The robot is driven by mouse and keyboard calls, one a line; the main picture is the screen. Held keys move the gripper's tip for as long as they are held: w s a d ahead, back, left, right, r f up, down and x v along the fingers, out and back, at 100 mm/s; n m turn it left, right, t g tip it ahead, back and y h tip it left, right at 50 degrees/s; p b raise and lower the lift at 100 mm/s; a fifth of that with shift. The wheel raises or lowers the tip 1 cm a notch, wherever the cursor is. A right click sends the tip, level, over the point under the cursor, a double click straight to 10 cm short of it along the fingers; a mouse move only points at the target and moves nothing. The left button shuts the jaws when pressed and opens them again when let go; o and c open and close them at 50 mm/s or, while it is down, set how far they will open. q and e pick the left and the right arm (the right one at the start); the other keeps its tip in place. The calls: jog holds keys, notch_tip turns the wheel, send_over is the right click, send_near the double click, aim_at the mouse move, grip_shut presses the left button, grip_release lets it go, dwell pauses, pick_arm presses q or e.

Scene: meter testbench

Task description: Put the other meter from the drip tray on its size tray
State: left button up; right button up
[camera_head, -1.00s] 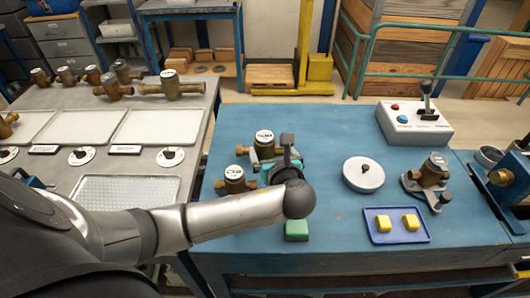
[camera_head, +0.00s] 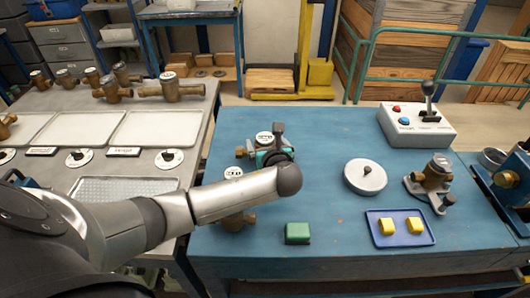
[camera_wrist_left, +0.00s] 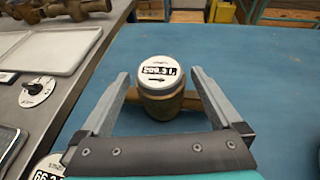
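Two brass meters with white dials stand on the blue bench. The far meter (camera_head: 264,138) is partly hidden by my left gripper (camera_head: 273,150). In the left wrist view, a meter (camera_wrist_left: 160,88) stands upright between the open fingers of my left gripper (camera_wrist_left: 160,74), with gaps visible beside its dial. The near meter (camera_head: 233,173) is partly covered by my left arm; a dial also shows at the lower left of the wrist view (camera_wrist_left: 48,170). The perforated drip tray (camera_head: 110,187) on the grey table looks empty. Three white trays (camera_head: 158,129) lie behind it. My right gripper is out of view.
More brass meters (camera_head: 172,88) line the grey table's back.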

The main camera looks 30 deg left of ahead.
pick_arm(q)
grip_shut()
dwell(0.6)
jog(key=shift+r, duration=0.1)
